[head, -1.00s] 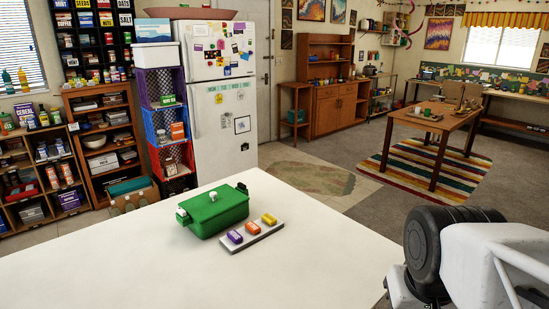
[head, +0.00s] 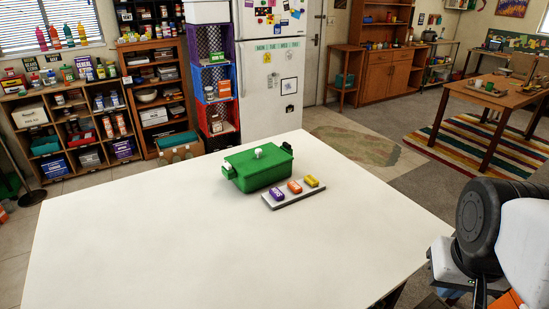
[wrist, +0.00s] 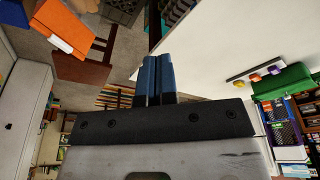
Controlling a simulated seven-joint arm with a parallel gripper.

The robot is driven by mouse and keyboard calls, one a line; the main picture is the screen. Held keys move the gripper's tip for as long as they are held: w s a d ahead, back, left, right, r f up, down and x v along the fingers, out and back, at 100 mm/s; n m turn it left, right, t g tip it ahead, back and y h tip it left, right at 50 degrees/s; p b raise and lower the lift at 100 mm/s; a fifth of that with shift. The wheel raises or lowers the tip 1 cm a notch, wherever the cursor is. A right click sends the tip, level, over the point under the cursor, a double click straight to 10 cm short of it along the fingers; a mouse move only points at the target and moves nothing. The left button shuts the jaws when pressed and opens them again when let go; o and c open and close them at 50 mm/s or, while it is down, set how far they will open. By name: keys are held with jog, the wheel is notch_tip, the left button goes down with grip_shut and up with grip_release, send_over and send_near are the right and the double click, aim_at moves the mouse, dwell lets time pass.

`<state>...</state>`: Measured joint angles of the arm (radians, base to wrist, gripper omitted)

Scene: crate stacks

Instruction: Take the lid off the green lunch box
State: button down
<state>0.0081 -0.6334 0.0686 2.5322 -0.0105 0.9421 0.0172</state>
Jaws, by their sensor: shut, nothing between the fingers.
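The green lunch box (head: 262,172) stands on the white table with its lid (head: 257,157) on top. In the head view only part of my arm shows at the lower right; the fingers are hidden.
A grey tray (head: 297,199) with purple, orange and yellow blocks lies just in front of the lunch box. The rest of the white table (head: 170,240) is clear. A fridge (head: 268,90), crates and shelves stand behind it.

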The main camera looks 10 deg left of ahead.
jog(key=c, duration=1.8)
grip_release()
jog(key=o, duration=1)
